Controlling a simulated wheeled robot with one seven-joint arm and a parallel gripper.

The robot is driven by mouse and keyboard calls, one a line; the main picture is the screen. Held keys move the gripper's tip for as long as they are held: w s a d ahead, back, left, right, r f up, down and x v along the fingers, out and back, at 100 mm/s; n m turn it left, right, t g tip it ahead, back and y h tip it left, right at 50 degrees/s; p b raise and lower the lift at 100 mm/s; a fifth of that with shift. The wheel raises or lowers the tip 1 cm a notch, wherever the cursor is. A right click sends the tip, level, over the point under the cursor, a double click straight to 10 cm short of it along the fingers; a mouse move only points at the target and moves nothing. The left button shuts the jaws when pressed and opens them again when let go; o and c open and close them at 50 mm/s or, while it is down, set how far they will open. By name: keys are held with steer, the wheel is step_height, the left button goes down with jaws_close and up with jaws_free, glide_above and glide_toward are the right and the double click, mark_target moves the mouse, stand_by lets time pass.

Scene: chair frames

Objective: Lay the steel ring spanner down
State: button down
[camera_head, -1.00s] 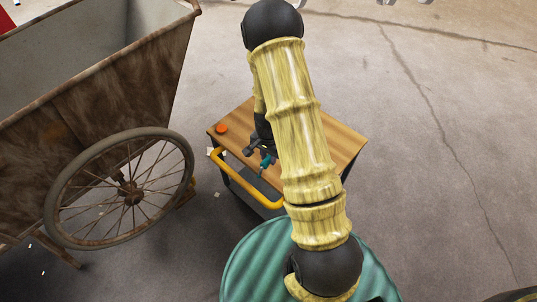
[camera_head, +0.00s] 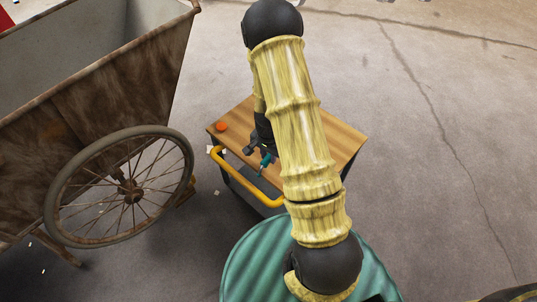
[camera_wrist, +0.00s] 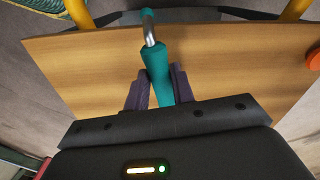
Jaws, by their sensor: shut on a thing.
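My gripper (camera_wrist: 159,84) is shut on the steel ring spanner (camera_wrist: 158,68), gripping its thick teal handle between two dark purple fingers. A short shiny metal neck and a small teal end show beyond the handle; I cannot make out a ring. In the wrist view the small end reaches past the edge of the wooden cart top (camera_wrist: 85,70). In the head view my gripper (camera_head: 261,153) and the teal spanner (camera_head: 266,160) are near the cart top's front edge, partly hidden by my arm. I cannot tell whether the spanner touches the wood.
An orange round object (camera_head: 221,126) sits at the cart top's left corner, also seen in the wrist view (camera_wrist: 314,60). A yellow handle bar (camera_head: 240,180) runs along the cart's front. A rusty wheeled barrow (camera_head: 100,90) stands left. The cart top's right side (camera_head: 340,145) looks bare.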

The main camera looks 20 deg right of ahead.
steer(key=shift+f, duration=0.5)
stand_by(1.2)
steer(key=c, duration=0.8)
jaws_free()
steer(key=shift+o, duration=0.2)
steer(key=shift+r+p, duration=1.25)
steer(key=shift+r, duration=0.3)
steer(key=shift+r+p, duration=2.6)
steer(key=shift+r, duration=0.35)
